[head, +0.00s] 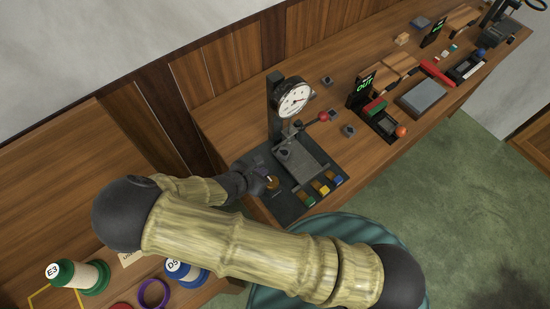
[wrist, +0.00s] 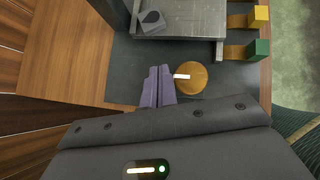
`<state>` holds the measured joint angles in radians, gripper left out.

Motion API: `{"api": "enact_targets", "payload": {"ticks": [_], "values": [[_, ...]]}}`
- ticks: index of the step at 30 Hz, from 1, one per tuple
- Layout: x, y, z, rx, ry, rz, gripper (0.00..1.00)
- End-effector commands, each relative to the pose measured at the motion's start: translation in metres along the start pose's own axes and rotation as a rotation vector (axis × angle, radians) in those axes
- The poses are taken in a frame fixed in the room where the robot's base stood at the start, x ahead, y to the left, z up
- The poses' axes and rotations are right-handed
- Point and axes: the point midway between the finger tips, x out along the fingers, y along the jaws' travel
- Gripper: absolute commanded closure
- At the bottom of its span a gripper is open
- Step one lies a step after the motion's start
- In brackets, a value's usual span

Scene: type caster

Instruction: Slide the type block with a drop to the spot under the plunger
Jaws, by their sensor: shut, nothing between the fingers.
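The type block with a drop mark (wrist: 152,21) is a small dark grey block at the left end of a lighter grey metal bed (wrist: 195,18) in the wrist view. In the head view the bed (head: 308,160) lies below a stand with a white dial gauge (head: 294,98). The plunger and the spot under it are not clear in either view. My gripper (wrist: 158,70) is shut and empty, low over the dark base plate, apart from the block. It also shows in the head view (head: 268,181). A round brass disc (wrist: 191,79) lies just right of the fingertips.
Blue (head: 337,181), yellow (head: 323,190) and green (head: 309,201) keys line the near edge of the base. A lever with a red knob (head: 323,117) sticks out by the gauge. My arm hides the front of the bench.

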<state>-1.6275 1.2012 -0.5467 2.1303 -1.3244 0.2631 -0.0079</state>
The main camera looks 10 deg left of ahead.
Motion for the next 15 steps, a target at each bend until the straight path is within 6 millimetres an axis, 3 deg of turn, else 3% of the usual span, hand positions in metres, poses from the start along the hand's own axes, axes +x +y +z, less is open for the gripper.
{"api": "enact_targets", "payload": {"ticks": [15], "values": [[0.056, -0.001, 0.002, -0.002, -0.003, -0.005, 1.00]]}}
